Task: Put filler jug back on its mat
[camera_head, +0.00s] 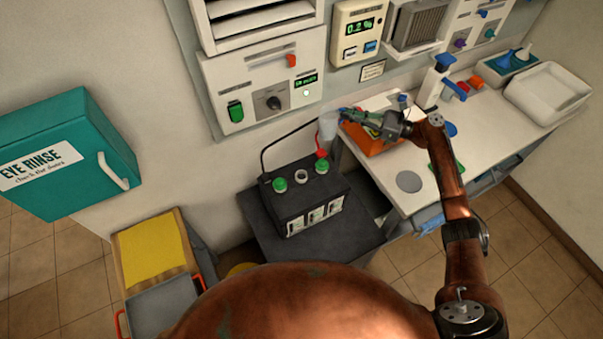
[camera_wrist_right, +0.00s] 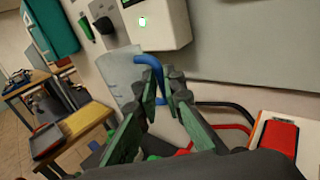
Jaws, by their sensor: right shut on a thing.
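The filler jug, a pale translucent jug (camera_head: 328,127) with a blue handle, hangs beyond the bench's left edge, near the back of the battery. My right gripper (camera_head: 352,117) is shut on its handle. In the right wrist view the jug (camera_wrist_right: 120,75) is left of my right gripper (camera_wrist_right: 162,98), with the blue handle between the fingertips. A round grey mat (camera_head: 409,181) lies bare on the bench's front left part; I cannot tell for certain that it is the jug's mat. My left gripper is not in view.
The black battery (camera_head: 290,207) with green caps stands on a dark stand, left of the bench (camera_head: 470,135). An orange box (camera_head: 368,140) sits under my right gripper. A white bottle (camera_head: 432,85) and a white tray (camera_head: 548,92) stand farther back. A green pad (camera_head: 443,168) lies near the grey mat.

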